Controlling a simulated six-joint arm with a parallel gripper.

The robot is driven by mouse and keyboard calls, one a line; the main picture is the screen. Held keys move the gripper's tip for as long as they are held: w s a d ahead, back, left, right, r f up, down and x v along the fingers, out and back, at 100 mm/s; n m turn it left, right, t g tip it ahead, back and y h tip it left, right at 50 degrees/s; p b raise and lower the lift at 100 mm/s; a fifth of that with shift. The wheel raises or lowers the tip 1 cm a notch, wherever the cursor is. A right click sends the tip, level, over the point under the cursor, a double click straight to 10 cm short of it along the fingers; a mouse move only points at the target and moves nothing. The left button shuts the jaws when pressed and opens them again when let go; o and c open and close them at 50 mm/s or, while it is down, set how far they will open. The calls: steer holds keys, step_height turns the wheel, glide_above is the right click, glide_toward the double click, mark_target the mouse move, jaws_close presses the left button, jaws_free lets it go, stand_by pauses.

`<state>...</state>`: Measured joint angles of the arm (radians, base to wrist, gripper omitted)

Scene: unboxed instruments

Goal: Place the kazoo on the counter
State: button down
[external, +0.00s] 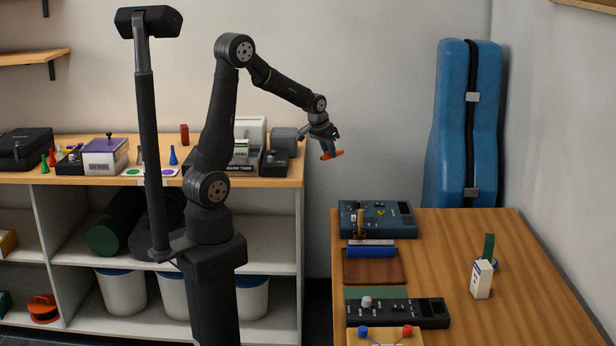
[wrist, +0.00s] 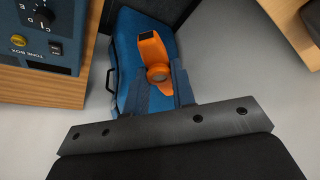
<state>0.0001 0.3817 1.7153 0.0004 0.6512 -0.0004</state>
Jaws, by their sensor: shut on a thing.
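The orange kazoo (external: 332,155) is in my gripper (external: 326,146), held in the air left of the blue case and above the far left end of the counter. In the wrist view the kazoo (wrist: 152,47) sits between the dark fingertips (wrist: 160,88), with a round part at the grip and a dark slot at its far end. My gripper is shut on it. The wooden counter (external: 480,310) is at the right in the external view. Its edge (wrist: 40,88) shows at the left of the wrist view.
A blue box (external: 378,220), a brown tray (external: 372,267) and a black device (external: 400,313) line the counter's left side. A white carton (external: 482,279) stands at right; the counter's middle is clear. A tall blue case (external: 465,125) stands behind. A loaded shelf (external: 240,182) is at left.

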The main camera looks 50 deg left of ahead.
step_height(320, 180, up, 8)
steer(key=shift+r, duration=0.1)
steer(key=shift+w+a+r, duration=0.15)
steer(key=shift+w+a, duration=0.1)
steer(key=shift+a, duration=0.2)
steer(key=w+a+r+n+g+y, duration=0.1)
steer(key=w+a+n+g+y, duration=0.15)
steer(key=a+n, duration=0.95)
steer(key=w+a+n+g+y, duration=0.15)
steer(key=w+a, duration=0.25)
steer(key=a, duration=1.7)
steer(key=s+a+n+g, duration=0.1)
steer(key=s+a+n, duration=0.3)
steer(key=a, duration=0.5)
steer(key=s+a+f+n+g, duration=0.1)
steer(key=s+a+n, duration=0.35)
steer(key=a, duration=0.45)
steer(key=s+a+n+g, duration=0.1)
steer(key=s+a+n, duration=0.35)
steer(key=a, duration=0.45)
steer(key=shift+m, duration=0.35)
steer(key=f, duration=1.1)
steer(key=shift+d+f, duration=0.1)
steer(key=shift+d, duration=0.3)
steer(key=shift+f, duration=2.05)
steer(key=shift+f, duration=0.2)
